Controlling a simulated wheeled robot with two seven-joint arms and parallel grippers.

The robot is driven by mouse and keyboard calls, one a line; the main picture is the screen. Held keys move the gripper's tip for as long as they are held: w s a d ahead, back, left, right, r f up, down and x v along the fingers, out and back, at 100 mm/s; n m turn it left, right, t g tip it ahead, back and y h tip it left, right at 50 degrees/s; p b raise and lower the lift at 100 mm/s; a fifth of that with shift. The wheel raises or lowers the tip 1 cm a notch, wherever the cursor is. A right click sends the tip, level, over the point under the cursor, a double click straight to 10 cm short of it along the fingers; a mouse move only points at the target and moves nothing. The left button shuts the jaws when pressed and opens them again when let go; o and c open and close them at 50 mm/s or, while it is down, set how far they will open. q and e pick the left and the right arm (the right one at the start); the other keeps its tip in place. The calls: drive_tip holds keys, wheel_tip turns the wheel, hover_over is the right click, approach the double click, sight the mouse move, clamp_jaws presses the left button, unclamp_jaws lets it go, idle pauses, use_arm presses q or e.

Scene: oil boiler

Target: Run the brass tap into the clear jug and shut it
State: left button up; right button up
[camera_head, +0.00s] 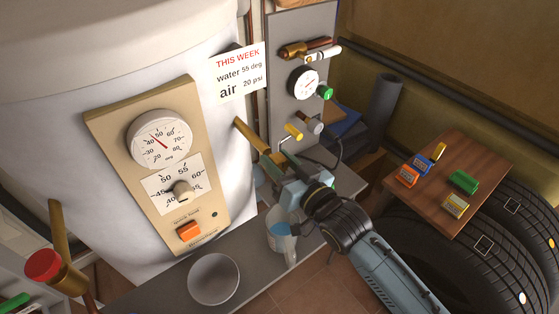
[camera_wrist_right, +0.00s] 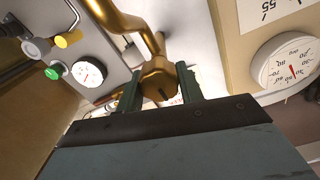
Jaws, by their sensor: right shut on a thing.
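The brass tap (camera_head: 252,138) comes out of the white boiler and slopes down to my right gripper (camera_head: 282,172). In the right wrist view the tap's brass end (camera_wrist_right: 158,78) sits between the two dark fingers of the gripper (camera_wrist_right: 160,92), which is shut on it. The gripper hides much of the tap in the head view. The clear jug (camera_head: 279,243) stands on the grey shelf below the gripper, its handle towards the front. Something blue shows at its top; I cannot tell whether it is water. My left gripper is not in view.
A grey bowl (camera_head: 214,279) sits on the shelf (camera_head: 252,262) left of the jug. The beige boiler panel (camera_head: 112,138) is left of the tap. A grey panel (camera_head: 285,84) with a gauge and valves is behind.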

drive_tip(key=shift+r+n+p, duration=0.15)
drive_tip(key=shift+n+p, duration=0.55)
drive_tip(key=shift+n, duration=0.4)
drive_tip(key=o, duration=1)
drive_tip(key=shift+s, duration=0.1)
drive_tip(key=v, duration=1.3)
drive_tip(key=shift+s+d, duration=0.1)
